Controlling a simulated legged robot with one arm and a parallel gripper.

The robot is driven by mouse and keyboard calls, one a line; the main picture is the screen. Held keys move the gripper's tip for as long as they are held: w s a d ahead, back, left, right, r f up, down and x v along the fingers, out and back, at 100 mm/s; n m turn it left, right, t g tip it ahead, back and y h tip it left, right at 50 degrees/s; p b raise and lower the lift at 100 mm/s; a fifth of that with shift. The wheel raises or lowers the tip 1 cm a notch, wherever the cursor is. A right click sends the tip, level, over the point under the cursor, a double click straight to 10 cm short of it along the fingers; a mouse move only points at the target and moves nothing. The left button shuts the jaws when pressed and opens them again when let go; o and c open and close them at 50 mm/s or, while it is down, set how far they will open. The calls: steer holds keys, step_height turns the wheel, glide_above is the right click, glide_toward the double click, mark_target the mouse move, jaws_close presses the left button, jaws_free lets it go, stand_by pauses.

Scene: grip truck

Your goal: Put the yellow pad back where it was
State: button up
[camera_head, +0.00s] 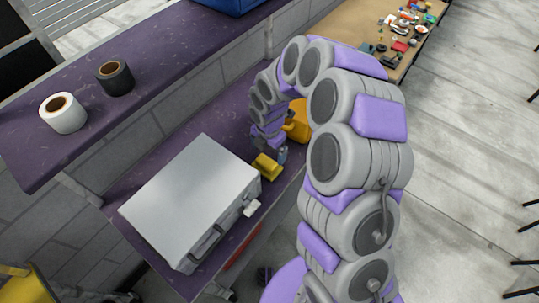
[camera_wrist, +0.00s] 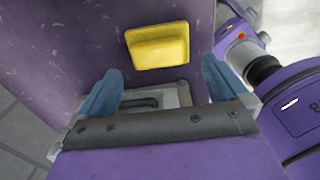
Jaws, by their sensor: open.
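The yellow pad (camera_wrist: 158,47) lies flat on the purple bench top (camera_wrist: 85,45) in the wrist view. In the head view the yellow pad (camera_head: 266,167) is near the bench's front edge, by the corner of the silver case. My gripper (camera_wrist: 165,85) is open and empty, with its two blue fingertips spread apart. The pad is beyond the fingertips in the wrist view and does not appear to be between them. In the head view my gripper (camera_head: 279,156) is low over the bench, close to the pad and partly hidden by my arm.
A silver case (camera_head: 190,200) lies left of the pad. An orange object (camera_head: 298,120) stands behind, partly covered by my arm. White (camera_head: 63,112) and black (camera_head: 115,77) tape rolls sit on the upper shelf. Small colourful parts (camera_head: 405,35) crowd a far tan table.

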mark_target(265, 161)
steer(key=s+d+r+m, duration=0.2)
steer(key=s+r+m, duration=0.1)
steer(key=r, duration=0.4)
steer(key=s+d+r+m, duration=0.1)
steer(key=s+r+m, duration=0.2)
steer(key=r, duration=0.4)
steer(key=s+d+r+m, duration=0.3)
steer(key=s+m, duration=0.4)
steer(key=s, duration=0.1)
steer(key=s+d+r+m+g, duration=0.1)
steer(key=s+d+r+m, duration=0.2)
steer(key=s+m, duration=0.5)
steer(key=s+d+r+m, duration=0.3)
steer(key=s+m, duration=0.4)
steer(key=s, duration=0.3)
steer(key=shift+s+d+g+p, duration=0.25)
steer(key=shift+d+g+p, duration=0.15)
steer(key=shift+d, duration=0.3)
steer(key=shift+r, duration=0.1)
steer(key=shift+f+b, duration=0.85)
steer(key=shift+b, duration=0.1)
